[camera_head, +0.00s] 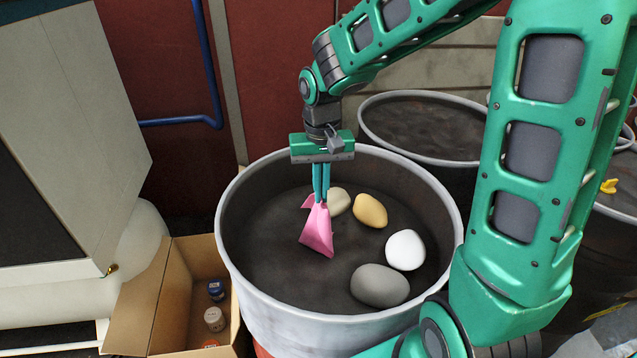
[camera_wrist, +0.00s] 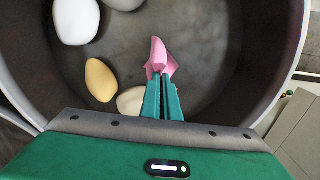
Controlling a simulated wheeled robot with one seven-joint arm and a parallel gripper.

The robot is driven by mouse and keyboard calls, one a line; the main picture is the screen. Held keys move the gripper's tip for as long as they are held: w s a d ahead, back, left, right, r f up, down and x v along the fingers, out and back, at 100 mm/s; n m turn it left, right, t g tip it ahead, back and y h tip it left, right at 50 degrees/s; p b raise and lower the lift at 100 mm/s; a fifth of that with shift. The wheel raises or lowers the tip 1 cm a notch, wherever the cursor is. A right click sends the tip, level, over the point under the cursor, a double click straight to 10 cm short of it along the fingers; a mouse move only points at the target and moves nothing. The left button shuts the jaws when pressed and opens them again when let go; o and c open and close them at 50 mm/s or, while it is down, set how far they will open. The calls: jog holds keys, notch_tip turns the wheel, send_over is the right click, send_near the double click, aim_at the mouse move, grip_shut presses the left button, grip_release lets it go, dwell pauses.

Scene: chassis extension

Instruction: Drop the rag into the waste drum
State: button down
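A pink rag (camera_head: 317,232) hangs from the fingertips of my gripper (camera_head: 321,196) inside the mouth of the waste drum (camera_head: 228,243). The drum is a large round container with a pale rim and a dark inside. The two teal fingers are close together with the top of the rag between them. In the wrist view the rag (camera_wrist: 160,58) shows at the tips of my gripper (camera_wrist: 163,80), with the drum wall (camera_wrist: 262,60) around it. I cannot tell whether the rag's lower end touches the drum floor.
Several smooth stones lie in the drum: white (camera_head: 405,250), dark grey (camera_head: 379,286), tan (camera_head: 370,211) and beige (camera_head: 339,201). A cardboard box (camera_head: 146,305) with small jars stands to the left. Another dark drum (camera_head: 424,124) stands behind. A blue pipe (camera_head: 208,70) runs along the red wall.

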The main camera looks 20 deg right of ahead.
jog(key=shift+f, duration=1.7)
jog(key=c, duration=0.6)
grip_release()
jog(key=shift+c, duration=0.2)
jog(key=shift+r, duration=2.75)
notch_tip(320, 180, up, 11)
jog(key=shift+f, duration=0.15)
jog(key=shift+d, duration=0.1)
